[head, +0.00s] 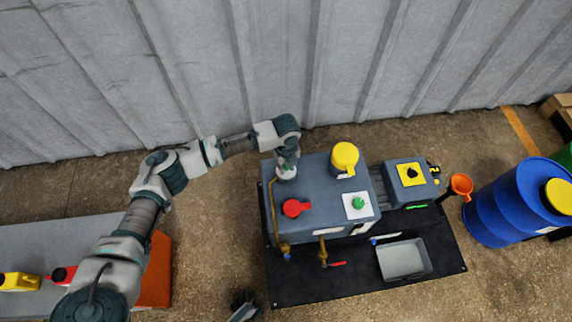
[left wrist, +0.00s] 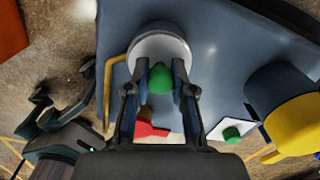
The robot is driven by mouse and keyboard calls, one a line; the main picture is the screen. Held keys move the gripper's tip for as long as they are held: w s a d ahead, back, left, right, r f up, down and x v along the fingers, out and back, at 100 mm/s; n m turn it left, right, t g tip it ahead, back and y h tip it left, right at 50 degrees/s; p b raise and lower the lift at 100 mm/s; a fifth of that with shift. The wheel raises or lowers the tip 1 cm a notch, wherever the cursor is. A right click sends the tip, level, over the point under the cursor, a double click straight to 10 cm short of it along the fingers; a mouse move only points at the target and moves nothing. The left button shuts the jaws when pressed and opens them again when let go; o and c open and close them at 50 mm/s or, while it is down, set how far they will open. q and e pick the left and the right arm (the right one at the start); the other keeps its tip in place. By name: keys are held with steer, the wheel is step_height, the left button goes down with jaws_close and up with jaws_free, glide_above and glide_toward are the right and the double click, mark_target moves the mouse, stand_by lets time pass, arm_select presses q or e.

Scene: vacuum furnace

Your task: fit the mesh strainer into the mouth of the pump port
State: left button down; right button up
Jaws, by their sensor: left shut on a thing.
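My left gripper (head: 287,160) points down over a pale round port (head: 286,174) on the back left corner of the grey pump housing. In the left wrist view its fingers (left wrist: 160,88) are shut on a green knob (left wrist: 160,79), which I take for the mesh strainer's handle. The pale rim of the pump port (left wrist: 160,43) shows behind the knob. The mesh is hidden, so I cannot tell whether it sits in the mouth or above it. My right gripper (head: 243,300) is low at the bottom edge, apart from the pump, open and empty; it also shows in the left wrist view (left wrist: 52,102).
The housing carries a yellow cap (head: 345,156), a red knob (head: 292,208) and a green knob on a white plate (head: 356,206). Brass pipe runs beside the port. A grey tray (head: 404,259) lies on the black base. Blue drum (head: 507,205) stands right; a bench (head: 40,240) left.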

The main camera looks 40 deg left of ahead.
arm_select(q)
steer(key=shift+d, duration=0.1)
steer(key=c, duration=1.4)
jaws_free()
steer(key=shift+f, duration=0.1)
steer(key=o, duration=0.4)
steer(key=shift+o, duration=0.5)
steer(key=shift+a, duration=0.2)
steer(key=shift+d+r, duration=0.1)
steer(key=shift+r, duration=0.3)
step_height(320, 180, up, 11)
